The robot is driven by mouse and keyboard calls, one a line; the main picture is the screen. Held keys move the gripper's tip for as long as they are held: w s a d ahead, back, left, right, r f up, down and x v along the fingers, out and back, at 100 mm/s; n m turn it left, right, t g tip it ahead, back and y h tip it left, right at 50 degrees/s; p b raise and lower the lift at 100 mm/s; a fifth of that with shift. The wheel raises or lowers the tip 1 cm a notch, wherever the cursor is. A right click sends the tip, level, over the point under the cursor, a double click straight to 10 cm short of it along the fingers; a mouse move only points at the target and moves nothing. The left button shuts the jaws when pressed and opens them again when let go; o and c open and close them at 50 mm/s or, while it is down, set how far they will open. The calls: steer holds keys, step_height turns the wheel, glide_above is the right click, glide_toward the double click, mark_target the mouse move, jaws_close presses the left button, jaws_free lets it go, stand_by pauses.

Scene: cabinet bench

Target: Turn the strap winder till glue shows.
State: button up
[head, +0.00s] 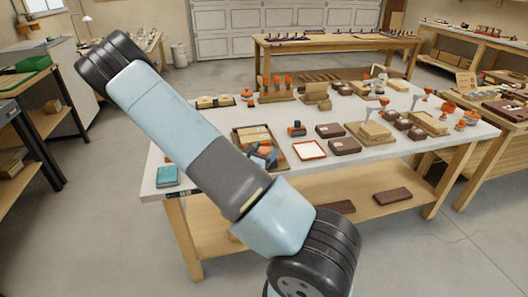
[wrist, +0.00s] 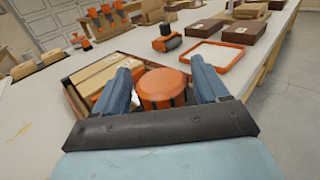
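The strap winder appears to be the orange, round-topped knob (wrist: 162,88) in the wrist view, beside a cardboard package (wrist: 100,78) in a dark brown tray (wrist: 72,92). My gripper (wrist: 166,68) has its two blue fingers on either side of the knob. The left finger is very close to it, and a narrow gap seems to show at the right finger. In the head view my gripper (head: 264,157) is low at the right side of the tray (head: 236,136), and my arm hides part of it. I can make out no glue.
A white-and-orange shallow tray (head: 310,150) lies right of my gripper. An orange and dark tool (head: 296,129) stands behind. A teal box (head: 167,176) is at the bench's front left. Brown boxes crowd the right; bare white bench top shows at the left.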

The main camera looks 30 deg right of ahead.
steer(key=c, duration=0.8)
steer(key=shift+w+m+g, duration=0.1)
steer(key=shift+m+g, duration=0.3)
steer(key=shift+g, duration=0.1)
steer(key=m+g+h, duration=0.1)
steer(key=m+g, duration=0.1)
steer(key=g, duration=0.1)
steer(key=shift+m+g+h, duration=0.4)
steer(key=m+g, duration=0.2)
steer(key=g, duration=0.2)
steer(key=m+g, duration=0.3)
steer(key=g, duration=0.1)
steer(key=m+g+y, duration=0.1)
steer(key=m+g, duration=0.1)
steer(key=g, duration=0.1)
steer(key=m+g+y, duration=0.2)
steer(key=g, duration=0.1)
steer(key=shift+m+g, duration=0.4)
steer(key=shift+m+g+y, duration=1.8)
steer(key=shift+g+y, duration=0.1)
steer(key=shift+y, duration=0.4)
